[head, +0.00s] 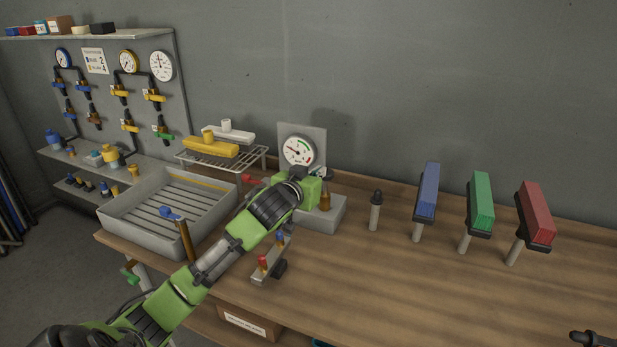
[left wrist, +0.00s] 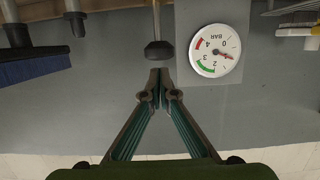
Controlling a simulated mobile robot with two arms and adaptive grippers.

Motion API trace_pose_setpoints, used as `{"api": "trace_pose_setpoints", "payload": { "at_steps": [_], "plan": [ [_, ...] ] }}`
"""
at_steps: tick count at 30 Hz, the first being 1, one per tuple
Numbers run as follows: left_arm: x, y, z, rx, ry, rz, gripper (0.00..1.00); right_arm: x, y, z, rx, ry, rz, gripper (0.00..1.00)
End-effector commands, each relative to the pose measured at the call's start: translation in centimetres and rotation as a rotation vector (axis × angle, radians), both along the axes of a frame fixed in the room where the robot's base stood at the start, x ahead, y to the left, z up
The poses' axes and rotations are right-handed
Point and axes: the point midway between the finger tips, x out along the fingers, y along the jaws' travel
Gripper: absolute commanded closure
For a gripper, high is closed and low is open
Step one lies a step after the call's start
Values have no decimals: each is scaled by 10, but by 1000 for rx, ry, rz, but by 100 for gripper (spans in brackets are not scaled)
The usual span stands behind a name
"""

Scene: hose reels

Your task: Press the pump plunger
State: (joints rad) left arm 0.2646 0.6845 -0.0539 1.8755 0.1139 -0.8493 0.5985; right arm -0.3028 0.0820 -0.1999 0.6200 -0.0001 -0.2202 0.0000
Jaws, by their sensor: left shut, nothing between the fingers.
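The pump (head: 335,214) is a grey block on the bench with a round gauge (head: 299,151) on a plate behind it. In the left wrist view, which is upside down, the plunger (left wrist: 158,50) shows as a metal rod with a black knob. The gauge there (left wrist: 215,50) has its needle near the low end. My left gripper (left wrist: 158,82) is shut and empty, its fingertips very close to the knob; I cannot tell if they touch. In the head view my left gripper (head: 318,178) hides part of the pump.
A grey tray (head: 133,217) and a wire rack (head: 255,157) stand left of the pump. A black-capped post (head: 375,212) and blue (head: 428,190), green (head: 481,203) and red (head: 537,213) brushes stand right. The right front bench is mostly clear; a cut-off black object (head: 592,338) shows there.

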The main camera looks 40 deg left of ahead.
Motion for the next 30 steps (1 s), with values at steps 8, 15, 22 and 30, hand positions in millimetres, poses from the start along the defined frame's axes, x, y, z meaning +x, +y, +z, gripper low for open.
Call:
{"api": "trace_pose_setpoints", "payload": {
  "at_steps": [8, 15, 22, 30],
  "plan": [
    [-45, -10, 11, 3, -4, 0, 100, 3, 1, -11, 1, -3, 0, 60],
    [-63, -15, 17, 2, -4, 0, 100, 3, 1, -14, 1, -4, 0, 60],
    [-65, -15, 19, 2, -5, 1, 100, 3, 2, -13, 2, -4, -1, 60],
    [-65, -15, 19, 2, -5, 1, 100, 3, 3, -13, 4, -3, -1, 60]
  ]
}}
